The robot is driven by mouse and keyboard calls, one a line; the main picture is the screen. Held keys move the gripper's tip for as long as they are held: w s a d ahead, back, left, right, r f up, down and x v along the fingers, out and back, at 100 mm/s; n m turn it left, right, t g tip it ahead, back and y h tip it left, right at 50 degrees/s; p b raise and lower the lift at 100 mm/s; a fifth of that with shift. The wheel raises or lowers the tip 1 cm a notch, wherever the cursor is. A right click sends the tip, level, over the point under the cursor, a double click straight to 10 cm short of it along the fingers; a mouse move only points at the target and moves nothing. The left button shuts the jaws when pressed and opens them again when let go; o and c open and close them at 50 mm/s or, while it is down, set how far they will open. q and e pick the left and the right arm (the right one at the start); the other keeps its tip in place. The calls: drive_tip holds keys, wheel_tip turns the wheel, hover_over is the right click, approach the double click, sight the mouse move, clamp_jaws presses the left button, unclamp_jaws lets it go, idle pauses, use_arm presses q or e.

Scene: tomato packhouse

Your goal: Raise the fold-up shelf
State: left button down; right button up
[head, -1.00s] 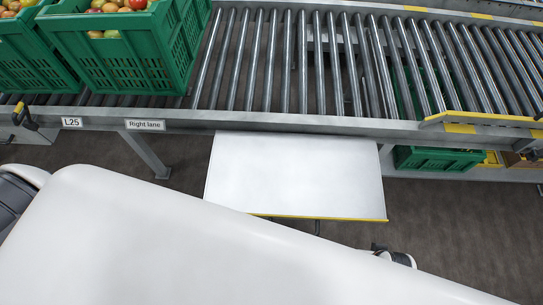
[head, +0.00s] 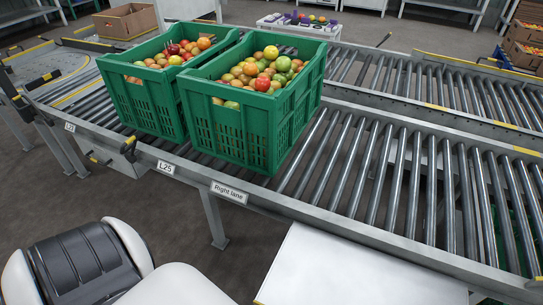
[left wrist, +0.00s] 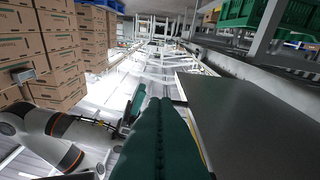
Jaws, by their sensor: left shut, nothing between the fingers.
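The fold-up shelf (head: 350,272) is a pale flat panel jutting out below the side rail of the roller conveyor, cut off by the bottom edge of the head view. In the left wrist view the shelf (left wrist: 250,112) is a grey panel on the right with a yellow strip along its near edge. My left gripper (left wrist: 160,103) shows dark green fingers, shut and empty, just beside that edge; I cannot tell whether they touch it. It is outside the head view. What looks like my right gripper (left wrist: 112,124) is partly hidden behind the left fingers.
Two green crates (head: 250,124) of tomatoes stand on the conveyor (head: 400,180) above and left of the shelf. A "Right lane" label (head: 229,192) is on the rail. Stacked cartons (left wrist: 52,55) stand left in the wrist view. Floor below the rail is open.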

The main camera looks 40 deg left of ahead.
use_arm(q)
drive_tip(key=v, duration=0.9)
drive_tip(key=shift+f, duration=0.1)
